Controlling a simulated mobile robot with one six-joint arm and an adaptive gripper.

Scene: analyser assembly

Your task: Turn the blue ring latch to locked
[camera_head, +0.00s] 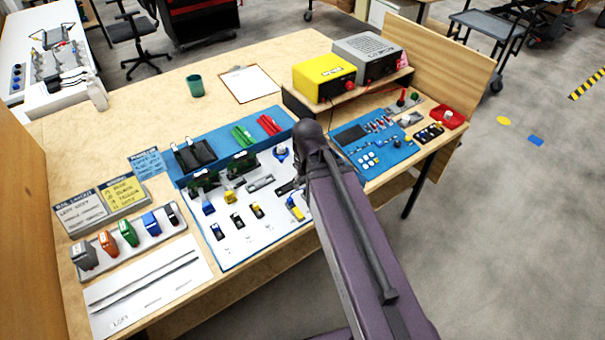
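A small blue ring (281,153), which looks like the ring latch, is on the white board (255,240) at its upper right, just left of my arm's dark joint. It is too small to tell which way it is turned or whether it is locked. My arm comes up from the bottom right and covers the board's right edge. My gripper cannot be made out; the arm seems to hide it.
A blue mat with parts (345,137) lies right of my arm. A yellow box (324,77) and a grey box (367,56) stand on a raised shelf behind. Colored blocks stand in a grey rack (128,246) at left. Bare wood shows around the clipboard (248,84).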

